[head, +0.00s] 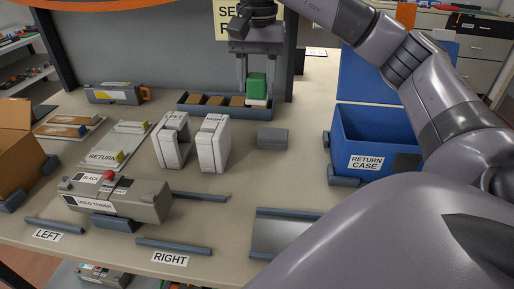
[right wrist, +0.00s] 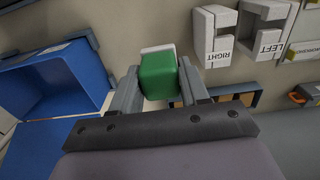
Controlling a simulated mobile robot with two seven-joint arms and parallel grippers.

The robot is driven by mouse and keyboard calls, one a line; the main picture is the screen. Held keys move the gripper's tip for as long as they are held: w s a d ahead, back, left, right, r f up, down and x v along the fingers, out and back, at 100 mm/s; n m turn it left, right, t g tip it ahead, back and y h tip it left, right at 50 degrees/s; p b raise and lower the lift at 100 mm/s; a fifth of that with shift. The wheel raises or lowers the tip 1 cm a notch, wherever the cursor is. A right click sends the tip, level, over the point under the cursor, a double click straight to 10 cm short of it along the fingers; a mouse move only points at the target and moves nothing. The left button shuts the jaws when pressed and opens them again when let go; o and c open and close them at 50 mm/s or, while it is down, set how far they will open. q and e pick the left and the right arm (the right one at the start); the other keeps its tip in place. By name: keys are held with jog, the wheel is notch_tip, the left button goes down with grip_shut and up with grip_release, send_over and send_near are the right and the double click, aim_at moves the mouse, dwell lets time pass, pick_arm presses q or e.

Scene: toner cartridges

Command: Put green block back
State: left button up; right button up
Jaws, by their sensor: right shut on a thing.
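The green block (head: 257,84) is between the fingers of my right gripper (head: 257,88), which is shut on it. A white part (head: 257,101) shows at the block's lower end. The block also shows between the fingers in the right wrist view (right wrist: 158,78). In the head view it is at the right end of a blue-grey tray (head: 205,111) holding several brown blocks. I cannot tell whether the block touches the tray. My left gripper is not in view.
White stands labelled LEFT (head: 172,142) and RIGHT (head: 213,146) are in front of the tray. A small grey block (head: 272,138) lies nearby. A blue RETURN CASE bin (head: 365,162) stands to the right. A toner cartridge (head: 115,196) lies at front left.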

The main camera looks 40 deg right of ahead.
aim_at(257, 99)
notch_tip(257, 99, down, 4)
jog(key=shift+f+b, duration=0.25)
jog(key=shift+b, duration=0.6)
jog(key=shift+f+b, duration=0.5)
jog(key=shift+f, duration=7)
jog(key=shift+f, duration=0.15)
jog(key=o, duration=0.9)
jog(key=shift+o, duration=0.2)
